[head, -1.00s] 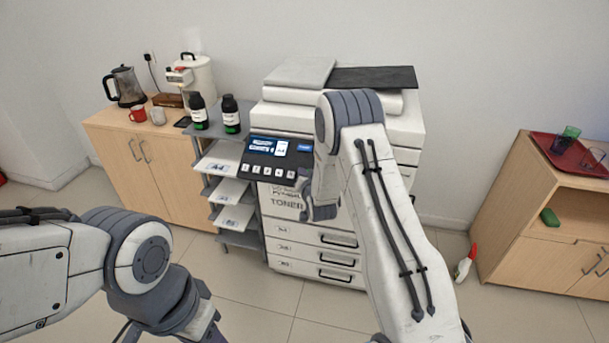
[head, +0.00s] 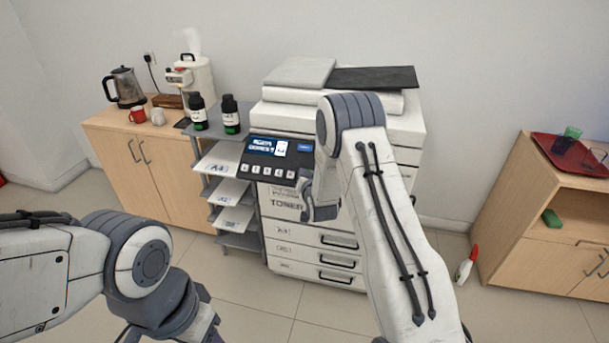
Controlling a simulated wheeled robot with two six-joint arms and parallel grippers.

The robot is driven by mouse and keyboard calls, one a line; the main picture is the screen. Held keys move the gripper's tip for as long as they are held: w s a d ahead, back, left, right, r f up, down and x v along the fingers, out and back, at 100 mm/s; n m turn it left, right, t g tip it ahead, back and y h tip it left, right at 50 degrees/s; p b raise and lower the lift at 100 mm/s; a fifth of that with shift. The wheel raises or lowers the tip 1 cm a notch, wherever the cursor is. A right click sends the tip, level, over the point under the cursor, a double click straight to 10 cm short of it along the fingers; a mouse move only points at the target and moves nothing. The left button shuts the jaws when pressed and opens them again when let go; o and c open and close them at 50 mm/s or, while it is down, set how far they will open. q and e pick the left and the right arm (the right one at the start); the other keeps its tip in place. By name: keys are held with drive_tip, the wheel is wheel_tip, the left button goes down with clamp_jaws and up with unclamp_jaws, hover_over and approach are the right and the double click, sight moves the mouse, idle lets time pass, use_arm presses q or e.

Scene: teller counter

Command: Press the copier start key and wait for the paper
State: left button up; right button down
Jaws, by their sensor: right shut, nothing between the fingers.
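The white copier (head: 276,115) stands against the wall in the middle of the head view. Its dark control panel (head: 254,157) carries a lit blue screen (head: 267,147), a small blue label at the right and a row of pale keys (head: 268,171). My right gripper (head: 318,212) is shut and empty, in front of the copier by the panel's lower right corner. It and my forearm hide that part of the panel. I cannot tell whether it touches a key. My left arm is at the lower left; its gripper is out of view.
A grey rack (head: 243,240) with labelled paper trays (head: 229,191) stands left of the copier, with two dark bottles (head: 231,112) on top. A wooden cabinet (head: 165,175) stands further left. Another cabinet (head: 545,255) with a red tray (head: 566,152) stands at right.

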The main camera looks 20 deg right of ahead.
drive_tip(key=shift+w+d+f, duration=0.1)
drive_tip(key=shift+w+f, duration=0.05)
drive_tip(key=shift+f, duration=0.05)
drive_tip(key=shift+r, duration=0.1)
idle(0.4)
drive_tip(key=shift+s+a+r, duration=0.3)
drive_tip(key=shift+s+r, duration=0.15)
drive_tip(key=shift+r, duration=0.2)
drive_tip(key=r+p, duration=0.1)
drive_tip(key=s+a+r+p, duration=0.1)
drive_tip(key=s+r+p, duration=0.1)
drive_tip(key=r, duration=0.1)
drive_tip(key=shift+a+r, duration=0.1)
drive_tip(key=shift+a, duration=0.15)
idle(0.7)
